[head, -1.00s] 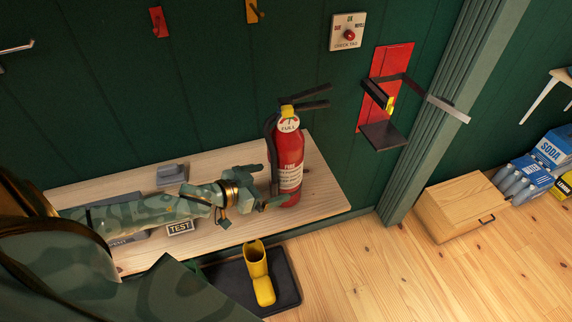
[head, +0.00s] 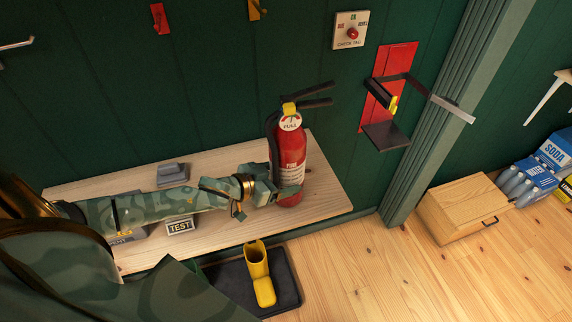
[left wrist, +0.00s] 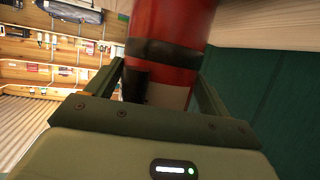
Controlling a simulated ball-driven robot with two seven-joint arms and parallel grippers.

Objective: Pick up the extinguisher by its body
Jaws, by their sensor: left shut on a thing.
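The red fire extinguisher (head: 292,151) stands upright on the wooden bench (head: 325,195) against the green wall. It has a black handle, a black hose and a round gauge tag reading FULL. My left gripper (head: 277,192) is shut on the lower part of its body, coming from the left. In the left wrist view, the red body (left wrist: 170,25) with a dark band sits between the two fingers (left wrist: 160,85). My right gripper is not in view.
A red wall bracket (head: 388,85) with a black shelf hangs right of the extinguisher. A TEST block (head: 180,226) and a grey block (head: 172,174) lie on the bench. A wooden box (head: 452,208) sits right on the floor.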

